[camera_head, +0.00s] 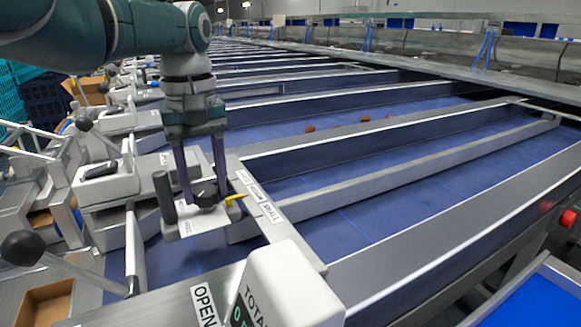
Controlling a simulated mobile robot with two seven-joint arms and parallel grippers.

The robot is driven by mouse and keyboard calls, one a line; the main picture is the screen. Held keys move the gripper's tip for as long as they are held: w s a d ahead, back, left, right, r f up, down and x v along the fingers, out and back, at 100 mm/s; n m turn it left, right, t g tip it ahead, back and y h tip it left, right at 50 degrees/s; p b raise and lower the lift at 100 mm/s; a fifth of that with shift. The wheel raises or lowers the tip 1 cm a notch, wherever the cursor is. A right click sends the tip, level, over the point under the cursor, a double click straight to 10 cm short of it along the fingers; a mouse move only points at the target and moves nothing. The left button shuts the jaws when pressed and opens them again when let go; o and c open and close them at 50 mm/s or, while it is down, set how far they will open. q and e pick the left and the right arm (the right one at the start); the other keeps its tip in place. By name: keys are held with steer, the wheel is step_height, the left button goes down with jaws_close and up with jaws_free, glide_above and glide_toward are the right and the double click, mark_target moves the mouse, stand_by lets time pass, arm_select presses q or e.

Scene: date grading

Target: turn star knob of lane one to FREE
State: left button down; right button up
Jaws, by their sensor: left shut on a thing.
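The dark star knob (207,199) sits on a pale plate (190,222) beside the metal crossbar at the centre left. My left gripper (204,192) comes down from above, with its two long fingers on either side of the knob, and is shut on it. A yellow pointer (236,198) sticks out to the right of the knob, toward a white lettered strip (262,203) on the crossbar. The strip's small words are too small to read surely. The fingers hide part of the knob. My right gripper is not in view.
A dark upright cylinder (165,196) stands just left of the knob. Black ball-ended levers (22,247) rise at the left. A white box (285,290) stands in front, beside an OPEN label (206,304). Blue belt lanes with metal dividers run away to the right; several brown dates lie far off.

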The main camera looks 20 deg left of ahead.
mark_target(206, 190)
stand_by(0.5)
arm_select(q)
steer(key=shift+c, duration=1.6)
jaws_free()
step_height(206, 190, up, 5)
steer(key=p, duration=0.3)
step_height(206, 190, up, 5)
steer(key=shift+p, duration=0.4)
